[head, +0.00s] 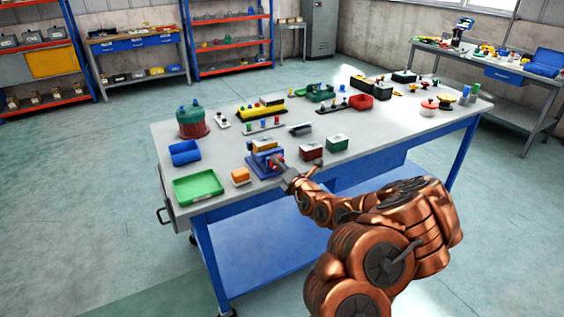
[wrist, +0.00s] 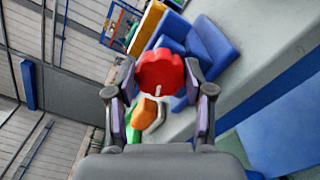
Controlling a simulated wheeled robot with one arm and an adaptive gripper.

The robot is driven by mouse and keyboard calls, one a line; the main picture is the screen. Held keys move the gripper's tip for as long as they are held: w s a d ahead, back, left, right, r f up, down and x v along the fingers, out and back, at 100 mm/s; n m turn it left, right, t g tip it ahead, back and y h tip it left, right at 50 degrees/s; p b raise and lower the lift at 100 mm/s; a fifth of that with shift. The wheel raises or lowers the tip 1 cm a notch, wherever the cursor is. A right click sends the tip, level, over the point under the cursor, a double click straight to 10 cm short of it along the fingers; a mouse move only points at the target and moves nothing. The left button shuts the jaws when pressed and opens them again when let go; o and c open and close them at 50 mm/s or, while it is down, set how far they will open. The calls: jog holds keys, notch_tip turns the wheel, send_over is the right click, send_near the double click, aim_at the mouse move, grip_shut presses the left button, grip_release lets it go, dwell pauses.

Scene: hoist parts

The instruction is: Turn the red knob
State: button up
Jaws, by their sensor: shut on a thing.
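The red knob (head: 278,159) is on the front right side of a blue block-shaped unit (head: 258,168) near the front edge of the workbench. In the wrist view the red knob (wrist: 161,72) is a round, lobed shape between my fingers, with parts of the blue unit (wrist: 208,46) behind it. My gripper (head: 284,174) reaches in from the right. In the wrist view my gripper (wrist: 158,82) is shut on the red knob, with one finger on each side. The exact contact points are partly hidden.
An orange block (head: 240,176) and a green tray (head: 198,187) lie left of the unit. A dark red box (head: 311,151) and a green-and-white box (head: 337,144) stand to its right. The grey workbench (head: 400,135) holds several other parts; its right front is clearer.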

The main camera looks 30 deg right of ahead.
jog(key=m, duration=0.5)
jog(key=shift+d+m, duration=0.2)
jog(key=shift+m, duration=2.4)
jog(key=shift+r, duration=0.1)
jog(key=o, duration=1.2)
jog(key=shift+a, duration=0.15)
jog(key=shift+c, duration=0.2)
jog(key=shift+s, duration=0.1)
jog(key=s, duration=0.7)
jog(key=shift+s+a, duration=0.25)
jog(key=shift+a, duration=0.1)
